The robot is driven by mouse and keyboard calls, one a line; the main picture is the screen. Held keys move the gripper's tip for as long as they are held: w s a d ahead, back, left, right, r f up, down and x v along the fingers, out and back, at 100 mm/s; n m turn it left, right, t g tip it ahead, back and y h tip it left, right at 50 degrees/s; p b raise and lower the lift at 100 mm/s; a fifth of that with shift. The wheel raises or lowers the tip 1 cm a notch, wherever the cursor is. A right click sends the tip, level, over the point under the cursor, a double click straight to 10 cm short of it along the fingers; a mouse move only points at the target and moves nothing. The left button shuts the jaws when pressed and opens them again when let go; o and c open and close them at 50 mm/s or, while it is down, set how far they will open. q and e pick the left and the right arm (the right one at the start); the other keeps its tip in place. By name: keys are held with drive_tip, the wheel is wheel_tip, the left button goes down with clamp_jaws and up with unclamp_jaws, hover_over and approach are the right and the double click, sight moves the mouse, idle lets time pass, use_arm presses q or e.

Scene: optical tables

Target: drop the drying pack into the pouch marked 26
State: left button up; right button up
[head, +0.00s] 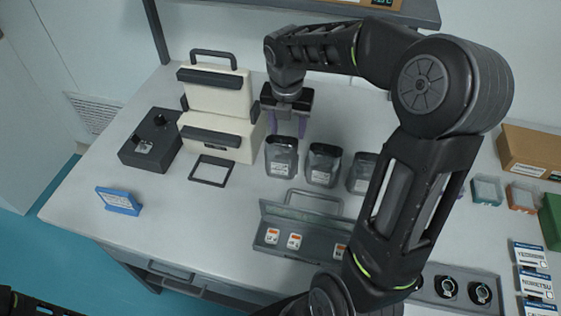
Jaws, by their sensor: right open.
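Three dark, see-through pouches with white labels stand upright in a row on the table: a left one (281,158), a middle one (322,166) and a right one (361,174), partly behind my right arm. Their numbers are too small to read. Small white packs with orange marks, which look like drying packs, lie in an open grey case (284,253): a left pack (271,237), a middle pack (294,241) and a right pack (340,251). My right gripper (287,125) points down, open, just above and behind the left pouch. I see nothing between its purple fingers. My left gripper is out of view.
A cream machine with dark handles (217,110) stands left of the pouches, beside a black box (150,140) and an empty dark frame (210,171). A blue sign (119,201) stands front left. Bins, a cardboard box (532,150) and label cards are right.

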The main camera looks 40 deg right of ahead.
wheel_tip(320, 180, up, 8)
drive_tip(key=b, duration=0.1)
drive_tip(key=shift+s+a, duration=0.35)
drive_tip(key=shift+a, duration=0.1)
drive_tip(key=shift+s+f, duration=0.1)
drive_tip(key=shift+f, duration=0.1)
idle(0.6)
